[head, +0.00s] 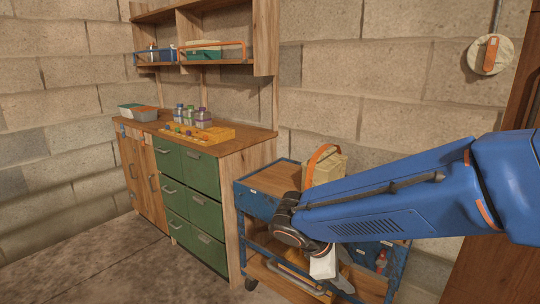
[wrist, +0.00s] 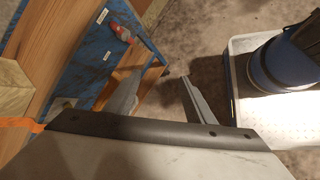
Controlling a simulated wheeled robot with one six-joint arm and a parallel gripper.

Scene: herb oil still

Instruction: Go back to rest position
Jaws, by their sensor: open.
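My gripper (wrist: 160,76) is open in the wrist view, its two grey fingers apart with nothing between them, pointing down toward the floor. In the head view my blue arm reaches in from the right, and its end is bent down in front of the blue cart (head: 256,206). The cart also shows beside the left finger in the wrist view (wrist: 78,75). I cannot tell the exact gap between finger and cart.
A beige box (head: 326,166) with an orange handle stands on the cart. A green-drawered cabinet (head: 203,170) with a yellow tray (head: 215,135) stands left. Bare floor lies front left.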

